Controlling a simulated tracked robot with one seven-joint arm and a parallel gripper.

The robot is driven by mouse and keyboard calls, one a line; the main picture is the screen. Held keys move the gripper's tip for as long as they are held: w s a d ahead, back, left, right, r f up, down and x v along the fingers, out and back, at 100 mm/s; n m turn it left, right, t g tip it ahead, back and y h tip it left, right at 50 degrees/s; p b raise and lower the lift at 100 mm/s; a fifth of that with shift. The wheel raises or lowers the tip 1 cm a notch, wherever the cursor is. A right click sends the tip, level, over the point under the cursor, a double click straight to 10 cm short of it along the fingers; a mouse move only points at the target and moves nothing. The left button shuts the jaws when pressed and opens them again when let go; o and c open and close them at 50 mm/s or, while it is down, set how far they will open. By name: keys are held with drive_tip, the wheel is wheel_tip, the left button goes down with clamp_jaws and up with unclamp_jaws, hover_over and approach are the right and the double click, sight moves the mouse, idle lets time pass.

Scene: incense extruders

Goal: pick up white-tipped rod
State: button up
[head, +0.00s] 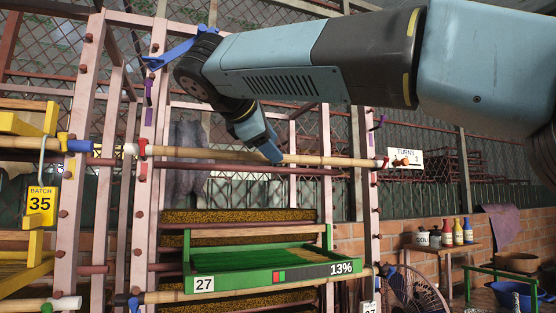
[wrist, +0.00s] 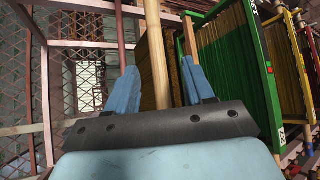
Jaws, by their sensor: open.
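The white-tipped rod (head: 220,155) is a long tan bamboo pole lying across the pink rack, with a white tip at its left end beside a red fitting. My gripper (head: 272,153) reaches down to it right of its middle. In the wrist view the bamboo rod (wrist: 154,40) runs between the two blue fingers of my open gripper (wrist: 158,72), with gaps on both sides. The fingers are not closed on it. The exact depth of the rod between them is hard to tell.
A thin red-brown rod (head: 235,170) runs just below. A green tray (head: 230,282) marked 27 and 13% sits lower on the rack. Pink uprights (head: 149,200) flank the rod. A blue-ended rod (head: 80,146) lies to the left, near a yellow batch 35 tag (head: 41,205).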

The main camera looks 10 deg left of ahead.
drive_tip(key=x, duration=0.4)
drive_tip(key=shift+r, duration=0.1)
drive_tip(key=shift+a, duration=0.1)
clamp_jaws()
idle(0.5)
